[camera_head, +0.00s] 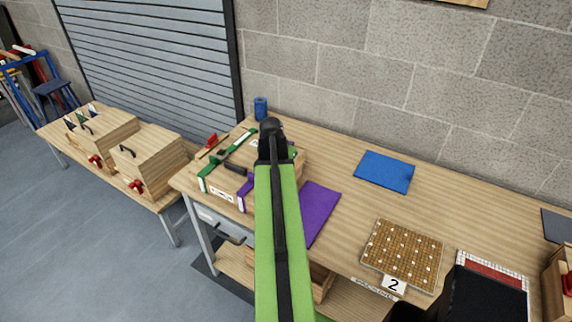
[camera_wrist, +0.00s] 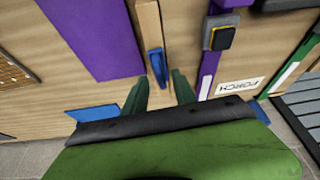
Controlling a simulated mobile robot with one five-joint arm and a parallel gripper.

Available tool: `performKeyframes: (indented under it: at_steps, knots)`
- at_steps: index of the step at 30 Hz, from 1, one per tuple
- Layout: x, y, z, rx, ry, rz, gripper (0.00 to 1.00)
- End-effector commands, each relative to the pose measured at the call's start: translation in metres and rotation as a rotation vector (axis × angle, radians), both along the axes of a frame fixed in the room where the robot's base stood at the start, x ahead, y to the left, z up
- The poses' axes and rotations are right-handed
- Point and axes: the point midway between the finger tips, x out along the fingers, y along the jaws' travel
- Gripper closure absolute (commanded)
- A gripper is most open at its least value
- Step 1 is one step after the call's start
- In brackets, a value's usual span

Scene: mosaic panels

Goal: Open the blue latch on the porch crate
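The porch crate (camera_head: 222,181) is a low wooden box on the bench, with green and purple straps over it. Its white label reading PORCH (camera_wrist: 242,87) shows in the wrist view. The blue latch (camera_wrist: 157,65) is a small blue piece at the crate's wooden side edge, left of the purple strap in the wrist view. My gripper (camera_wrist: 160,75) is open, its two dark green fingers apart, with the latch in line with the gap between their tips. I cannot tell whether a finger touches it. My green arm hides the latch and gripper in the head view.
A purple mat (camera_head: 317,208) lies just right of the crate and a blue mat (camera_head: 385,170) farther right. A blue cylinder (camera_head: 260,108) stands behind the crate near the wall. A pegged board (camera_head: 403,254) lies at the bench's front. Two wooden boxes stand on the left bench (camera_head: 52,130).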

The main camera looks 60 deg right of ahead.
Motion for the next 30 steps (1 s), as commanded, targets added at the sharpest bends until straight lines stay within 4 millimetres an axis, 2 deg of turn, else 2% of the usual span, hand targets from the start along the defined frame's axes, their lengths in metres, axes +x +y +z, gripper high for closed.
performKeyframes:
  at_steps: [1,16,21,30]
  knots:
    - [-0.001,0.005,0.019,0.000,0.000,0.001,0.67]
    - [-0.004,0.049,0.127,0.000,0.000,0.000,0.67]
    - [-0.005,0.057,0.142,0.001,0.000,-0.001,0.67]
    - [-0.004,0.058,0.140,0.001,0.000,-0.001,0.67]
